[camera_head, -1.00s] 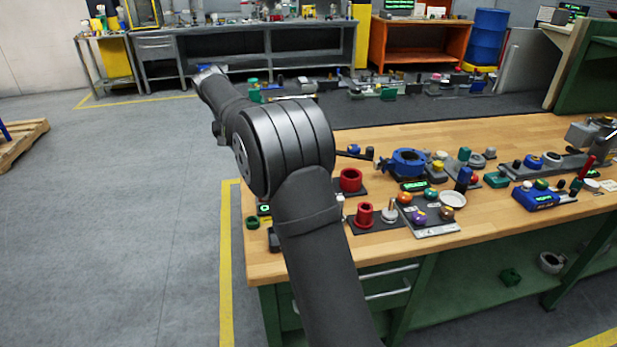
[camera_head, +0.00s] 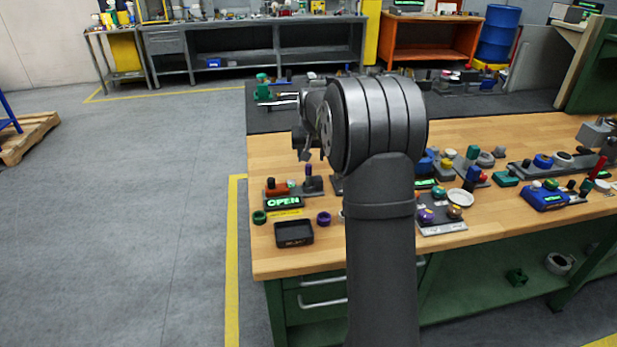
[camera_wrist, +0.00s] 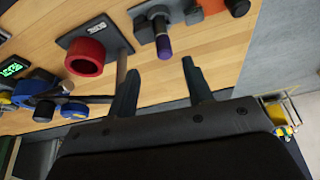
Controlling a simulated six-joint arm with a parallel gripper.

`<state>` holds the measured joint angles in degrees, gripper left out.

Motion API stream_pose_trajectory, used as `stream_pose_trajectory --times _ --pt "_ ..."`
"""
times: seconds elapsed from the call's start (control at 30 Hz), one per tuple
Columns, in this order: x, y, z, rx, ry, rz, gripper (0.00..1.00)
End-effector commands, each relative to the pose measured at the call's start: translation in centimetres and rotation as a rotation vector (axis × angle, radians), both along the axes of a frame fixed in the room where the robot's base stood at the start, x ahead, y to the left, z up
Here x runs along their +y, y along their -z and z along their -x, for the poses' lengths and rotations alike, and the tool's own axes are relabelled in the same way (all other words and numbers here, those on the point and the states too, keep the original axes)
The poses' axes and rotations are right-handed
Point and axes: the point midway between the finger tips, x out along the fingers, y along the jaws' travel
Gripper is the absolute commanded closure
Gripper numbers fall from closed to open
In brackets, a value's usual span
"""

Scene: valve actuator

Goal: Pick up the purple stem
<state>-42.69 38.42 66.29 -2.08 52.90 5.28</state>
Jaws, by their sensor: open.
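The purple stem (camera_head: 308,171) stands upright in a dark block on the left part of the wooden bench. In the wrist view, the purple stem (camera_wrist: 163,47) points toward my gripper, and its base reaches the top edge. My gripper (camera_wrist: 160,66) is open and empty; its two dark fingers are apart, with the stem's tip beyond and roughly between them. In the head view my gripper (camera_head: 306,153) hangs just above the stem, partly hidden by my arm.
A green "OPEN" display (camera_head: 284,202), a black tray (camera_head: 294,235), a purple ring (camera_head: 324,217) and a green ring (camera_head: 259,217) lie nearby. A red cup (camera_wrist: 85,57) on a dark plate is left of the stem in the wrist view. More parts crowd the bench to the right.

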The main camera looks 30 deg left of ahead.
Motion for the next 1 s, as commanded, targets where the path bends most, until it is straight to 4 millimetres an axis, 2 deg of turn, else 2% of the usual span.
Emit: stream_pose_trajectory --times 0.1,0.43,0.7,0.97,1.0 --pt "0.5 1.9 -0.6 0.001 0.0 0.001 0.54" --pt "1.1 3.9 -1.1 0.0 0.0 0.0 0.54" --pt "2.2 7.5 -1.9 0.0 0.0 0.001 0.54" --pt "2.3 7.8 -2.0 -0.001 0.0 0.0 0.54" --pt "2.3 7.8 -2.0 -0.001 0.0 0.0 0.61"
